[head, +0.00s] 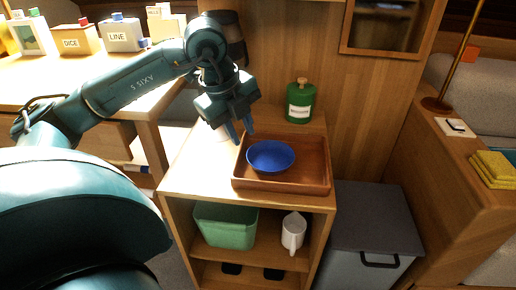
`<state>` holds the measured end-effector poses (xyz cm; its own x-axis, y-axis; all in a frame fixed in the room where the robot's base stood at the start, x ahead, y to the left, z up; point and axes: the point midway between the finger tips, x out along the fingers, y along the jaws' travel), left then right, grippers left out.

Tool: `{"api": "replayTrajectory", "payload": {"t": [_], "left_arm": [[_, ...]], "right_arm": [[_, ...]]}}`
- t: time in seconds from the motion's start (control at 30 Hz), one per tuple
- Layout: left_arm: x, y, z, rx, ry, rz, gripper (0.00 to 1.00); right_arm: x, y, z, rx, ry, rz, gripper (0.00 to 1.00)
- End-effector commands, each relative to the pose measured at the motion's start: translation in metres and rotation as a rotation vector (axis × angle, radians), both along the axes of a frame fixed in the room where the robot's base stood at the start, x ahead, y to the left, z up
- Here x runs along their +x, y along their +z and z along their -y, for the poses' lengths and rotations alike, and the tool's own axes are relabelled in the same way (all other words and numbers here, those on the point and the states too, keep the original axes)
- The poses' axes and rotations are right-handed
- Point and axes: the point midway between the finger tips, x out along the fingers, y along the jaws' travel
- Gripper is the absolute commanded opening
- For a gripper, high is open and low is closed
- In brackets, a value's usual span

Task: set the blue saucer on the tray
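The blue saucer (270,156), which looks like a shallow bowl, sits upright inside the wooden tray (319,186), toward its left half. The tray lies on top of a small wooden cabinet. My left gripper (239,130) points down just above and behind the tray's left edge, apart from the saucer. Its two blue fingers are spread with nothing seen between them, though something pale shows behind them. My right gripper is out of the picture.
A green canister (299,103) stands behind the tray against the wood wall. The cabinet shelf below holds a green bin (225,227) and a white jug (293,232). A grey chest (370,225) stands to the right. Labelled boxes (80,40) stand on the left table.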

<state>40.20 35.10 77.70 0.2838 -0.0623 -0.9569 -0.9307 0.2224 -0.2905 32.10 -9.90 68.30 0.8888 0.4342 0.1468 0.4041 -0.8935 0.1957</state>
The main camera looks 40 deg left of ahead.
Motion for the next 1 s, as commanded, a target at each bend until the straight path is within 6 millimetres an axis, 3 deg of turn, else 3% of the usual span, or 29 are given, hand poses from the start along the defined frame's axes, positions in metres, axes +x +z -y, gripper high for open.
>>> {"api": "replayTrajectory", "payload": {"t": [0.17,0.27,0.37,0.43,0.5,0.6,0.7,0.77,0.87,1.0], "left_arm": [[-0.001,-0.002,0.005,-0.016,-0.023,-0.007,0.25],[-0.006,-0.022,0.036,-0.104,-0.149,-0.038,0.25],[-0.025,-0.053,0.102,-0.328,-0.397,-0.073,0.25],[-0.052,-0.067,0.164,-0.59,-0.592,-0.063,0.25],[-0.081,-0.063,0.221,-0.901,-0.724,0.005,0.25],[-0.105,-0.037,0.273,-1.316,-0.726,0.188,0.25],[-0.106,-0.012,0.29,-1.626,-0.512,0.419,0.25],[-0.097,-0.008,0.288,-1.729,-0.307,0.547,0.25],[-0.082,-0.023,0.275,-1.761,0.062,0.682,0.25],[-0.076,-0.063,0.259,-1.66,0.444,0.715,0.25]], "right_arm": [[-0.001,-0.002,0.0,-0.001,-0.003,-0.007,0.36],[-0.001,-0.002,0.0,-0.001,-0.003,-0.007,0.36],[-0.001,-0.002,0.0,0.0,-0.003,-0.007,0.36],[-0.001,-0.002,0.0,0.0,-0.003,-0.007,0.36],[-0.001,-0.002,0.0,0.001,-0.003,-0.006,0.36],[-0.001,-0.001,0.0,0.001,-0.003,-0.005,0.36],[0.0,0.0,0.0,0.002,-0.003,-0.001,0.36],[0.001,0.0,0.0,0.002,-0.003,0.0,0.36],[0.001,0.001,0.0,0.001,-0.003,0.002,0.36],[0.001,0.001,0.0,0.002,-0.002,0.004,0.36]]}}
